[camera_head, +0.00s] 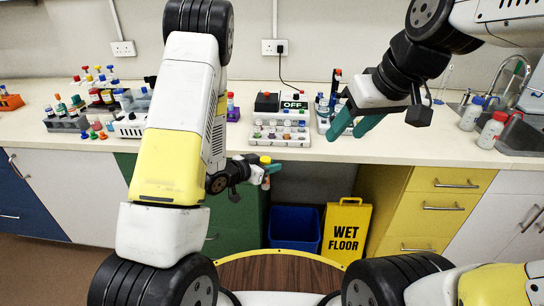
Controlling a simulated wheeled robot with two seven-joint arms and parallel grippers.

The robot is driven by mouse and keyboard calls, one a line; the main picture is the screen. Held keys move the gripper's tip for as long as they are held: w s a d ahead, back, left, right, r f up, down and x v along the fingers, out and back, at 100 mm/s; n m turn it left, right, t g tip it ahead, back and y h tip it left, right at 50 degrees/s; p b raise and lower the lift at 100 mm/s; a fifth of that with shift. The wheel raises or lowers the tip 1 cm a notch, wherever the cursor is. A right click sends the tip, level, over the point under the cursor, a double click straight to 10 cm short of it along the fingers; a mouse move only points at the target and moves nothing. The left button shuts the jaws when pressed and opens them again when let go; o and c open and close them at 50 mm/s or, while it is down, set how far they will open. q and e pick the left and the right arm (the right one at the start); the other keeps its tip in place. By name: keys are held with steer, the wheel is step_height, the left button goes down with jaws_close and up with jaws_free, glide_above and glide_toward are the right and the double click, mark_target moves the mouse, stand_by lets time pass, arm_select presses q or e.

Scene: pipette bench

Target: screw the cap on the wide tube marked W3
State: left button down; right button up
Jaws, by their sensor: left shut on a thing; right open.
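My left gripper (268,171) is shut on a small tube (266,183) with a yellow top (265,160). It holds the tube roughly upright in front of the bench's front edge. Whether the yellow top is a cap seated on the tube is too small to tell. No W3 marking can be read on any tube. My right gripper (350,128) is open, with its teal fingers apart and nothing visible between them. It is over the front of the bench, to the right of the white well tray (280,141).
A black-topped box marked OFF (294,105) stands behind the tray. A rack (323,122) of small tubes is partly behind my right gripper. Several coloured tubes and racks (68,125) stand at left. Bottles (491,131) stand by the sink. A wet floor sign (346,232) is below.

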steer(key=w+a+f+n+g, duration=0.1)
steer(key=w+a+n+g, duration=0.15)
steer(key=w+n, duration=0.4)
steer(key=n+g+h, duration=0.3)
steer(key=n, duration=1.3)
glide_toward(265, 159)
steer(key=shift+s+r+t, duration=0.1)
steer(key=shift+t, duration=0.15)
steer(key=shift+f, duration=4)
jaws_close()
steer(key=shift+o, duration=0.3)
jaws_free()
steer(key=shift+r, duration=0.1)
